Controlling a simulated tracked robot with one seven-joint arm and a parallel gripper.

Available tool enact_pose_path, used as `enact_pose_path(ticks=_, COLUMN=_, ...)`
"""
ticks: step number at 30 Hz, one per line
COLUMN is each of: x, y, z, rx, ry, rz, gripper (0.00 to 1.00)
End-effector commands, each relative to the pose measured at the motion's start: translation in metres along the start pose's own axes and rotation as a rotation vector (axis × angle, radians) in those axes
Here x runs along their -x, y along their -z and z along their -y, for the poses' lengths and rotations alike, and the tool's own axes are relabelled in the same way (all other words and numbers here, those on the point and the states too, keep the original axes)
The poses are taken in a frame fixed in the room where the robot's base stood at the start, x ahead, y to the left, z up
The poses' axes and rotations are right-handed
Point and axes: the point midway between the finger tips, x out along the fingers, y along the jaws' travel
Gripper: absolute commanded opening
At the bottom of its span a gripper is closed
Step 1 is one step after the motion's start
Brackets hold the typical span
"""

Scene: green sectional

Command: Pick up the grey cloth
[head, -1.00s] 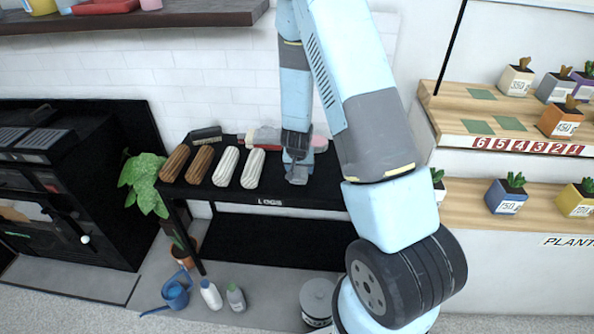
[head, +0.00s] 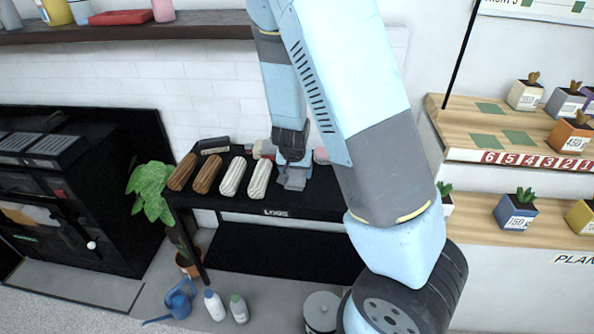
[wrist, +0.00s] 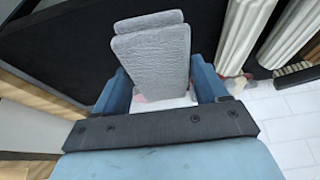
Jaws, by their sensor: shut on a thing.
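The grey cloth (wrist: 153,62) is a folded, textured piece held between the two blue fingers of my gripper (wrist: 160,92) in the wrist view. In the head view the cloth (head: 292,179) hangs below my gripper (head: 291,163), above or at the right part of the black table; I cannot tell whether it touches the tabletop. My gripper is shut on the cloth. My arm hides part of the table behind it.
The black table (head: 320,201) bears two brown logs (head: 207,174) and two pale logs (head: 259,178) left of the cloth. A dark brush (head: 214,145) and a reddish item (head: 264,149) lie behind. A plant (head: 150,190) stands left. Shelves with potted cacti (head: 517,209) are at the right.

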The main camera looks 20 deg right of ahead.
Motion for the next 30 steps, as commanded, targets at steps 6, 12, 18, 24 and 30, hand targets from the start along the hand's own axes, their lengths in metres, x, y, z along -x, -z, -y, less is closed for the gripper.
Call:
enact_pose_path(ticks=6, x=0.016, y=-0.014, z=0.008, rx=0.003, ry=0.002, rz=-0.002, gripper=0.43)
enact_pose_path(ticks=12, x=0.028, y=-0.025, z=0.014, rx=0.004, ry=0.001, rz=-0.001, gripper=0.43)
enact_pose_path(ticks=18, x=0.038, y=-0.035, z=0.018, rx=0.004, ry=0.001, rz=-0.001, gripper=0.43)
enact_pose_path(ticks=24, x=0.045, y=-0.041, z=0.021, rx=0.002, ry=0.001, rz=-0.001, gripper=0.43)
enact_pose_path(ticks=30, x=0.049, y=-0.044, z=0.023, rx=0.0, ry=0.001, rz=-0.002, gripper=0.43)
